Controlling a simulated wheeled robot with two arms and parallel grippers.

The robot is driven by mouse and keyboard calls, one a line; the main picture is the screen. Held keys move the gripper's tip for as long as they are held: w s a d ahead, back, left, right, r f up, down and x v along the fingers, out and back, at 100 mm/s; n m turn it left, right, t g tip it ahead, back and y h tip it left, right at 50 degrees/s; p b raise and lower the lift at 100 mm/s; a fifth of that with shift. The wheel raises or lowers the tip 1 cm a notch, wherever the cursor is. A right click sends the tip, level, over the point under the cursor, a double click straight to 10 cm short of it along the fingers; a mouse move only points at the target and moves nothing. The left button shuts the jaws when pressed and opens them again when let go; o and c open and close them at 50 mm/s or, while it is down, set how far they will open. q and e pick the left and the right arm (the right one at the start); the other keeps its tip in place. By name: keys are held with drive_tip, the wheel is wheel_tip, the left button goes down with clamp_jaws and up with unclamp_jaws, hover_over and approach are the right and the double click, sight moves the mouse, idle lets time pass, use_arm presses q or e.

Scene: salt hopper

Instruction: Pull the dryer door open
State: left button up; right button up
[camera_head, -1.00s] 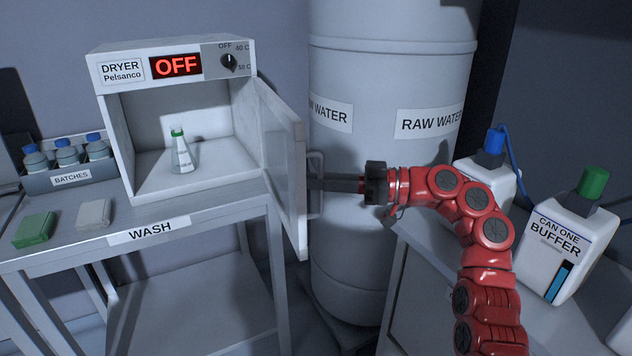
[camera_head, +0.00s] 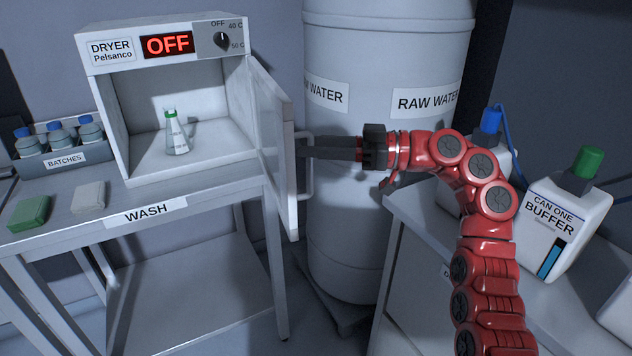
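The dryer (camera_head: 133,125) stands on the wash table with its door (camera_head: 275,145) swung wide open to the right. Its display reads OFF. The door's bar handle (camera_head: 309,185) is on the door's outer face. My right gripper (camera_head: 303,148) is at the upper part of this handle, its dark fingers pointing left and overlapping it. I cannot tell whether the fingers grip the handle or only lie beside it. A flask with a green cap (camera_head: 177,138) stands inside the dryer. My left gripper is not in view.
A large raw water drum (camera_head: 385,60) stands close behind the door and my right arm. A batches rack (camera_head: 65,160), a green block (camera_head: 29,212) and a pale block (camera_head: 89,197) are left on the table. A buffer can (camera_head: 560,220) stands at right.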

drive_tip(key=s+r, duration=0.1)
drive_tip(key=s, duration=1.3)
drive_tip(key=shift+s+r, duration=0.2)
drive_tip(key=shift+s, duration=0.1)
drive_tip(key=shift+a, duration=0.1)
